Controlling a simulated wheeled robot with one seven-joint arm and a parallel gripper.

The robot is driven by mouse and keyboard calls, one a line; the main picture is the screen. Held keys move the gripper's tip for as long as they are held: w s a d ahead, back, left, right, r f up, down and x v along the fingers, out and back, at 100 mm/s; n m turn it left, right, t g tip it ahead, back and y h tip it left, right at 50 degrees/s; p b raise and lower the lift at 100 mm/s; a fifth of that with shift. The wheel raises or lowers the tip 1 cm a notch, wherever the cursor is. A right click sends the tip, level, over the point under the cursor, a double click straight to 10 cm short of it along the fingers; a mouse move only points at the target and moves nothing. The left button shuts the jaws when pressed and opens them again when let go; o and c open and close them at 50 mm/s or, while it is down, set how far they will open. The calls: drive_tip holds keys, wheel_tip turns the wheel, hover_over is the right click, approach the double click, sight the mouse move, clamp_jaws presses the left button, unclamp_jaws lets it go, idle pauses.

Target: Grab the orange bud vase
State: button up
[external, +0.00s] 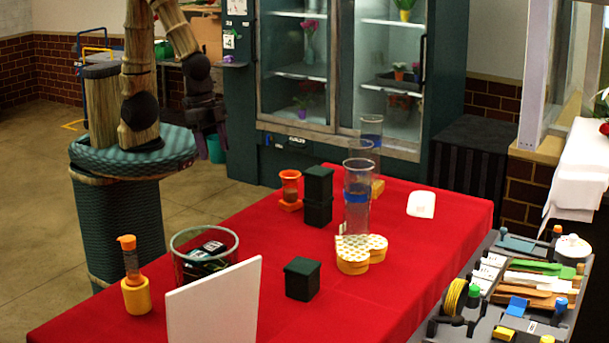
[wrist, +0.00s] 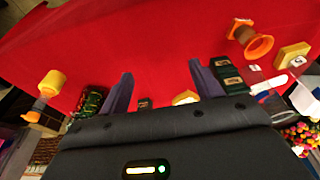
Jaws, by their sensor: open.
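Two orange vase-like things stand on the red table, and I cannot tell for sure which is the bud vase. One (external: 290,188) has a flared orange top and orange foot, beside dark green boxes; in the wrist view it is at upper right (wrist: 257,45). The other (external: 135,292) has a yellow-orange base, a clear neck and an orange top, at the table's left end; in the wrist view it is at left (wrist: 51,84). My gripper (external: 212,150) hangs beyond the table's far edge, apart from both. Its fingers (wrist: 163,88) are open and empty.
Stacked dark green boxes (external: 318,197), a tall clear cylinder (external: 357,200) and yellow-white round boxes (external: 353,260) stand mid-table. A glass bowl (external: 204,262), a white panel (external: 213,305) and a green box (external: 302,278) are nearer. Red cloth is bare between the bowl and stacked boxes.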

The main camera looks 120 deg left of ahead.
drive_tip(key=n+t+y+p, duration=0.1)
drive_tip(key=n+t+p, duration=0.7)
drive_tip(key=n, duration=2.5)
hover_over(290, 192)
drive_tip(key=s+b, duration=0.2)
drive_tip(key=b, duration=0.1)
drive_tip(key=f+t, duration=0.1)
drive_tip(key=f, duration=0.3)
drive_tip(key=f+t, duration=0.1)
drive_tip(key=f, duration=0.3)
drive_tip(key=f+t, duration=0.1)
drive_tip(key=f, duration=0.3)
drive_tip(key=shift+s+a+f, duration=0.15)
drive_tip(key=shift+s+a, duration=0.05)
drive_tip(key=shift+a, duration=0.15)
drive_tip(key=f+n, duration=0.1)
drive_tip(key=s+f+n+b, duration=0.1)
drive_tip(key=f+n+y, duration=0.1)
drive_tip(key=n, duration=0.1)
drive_tip(key=shift+s+a+f, duration=0.2)
drive_tip(key=shift+a+f, duration=0.1)
drive_tip(key=shift+a, duration=0.1)
drive_tip(key=shift+s+f+n, duration=0.1)
drive_tip(key=shift+f+n, duration=0.2)
drive_tip(key=shift+f, duration=0.05)
drive_tip(key=shift+d+f, duration=0.1)
drive_tip(key=shift+d, duration=0.05)
drive_tip(key=shift+s, duration=0.2)
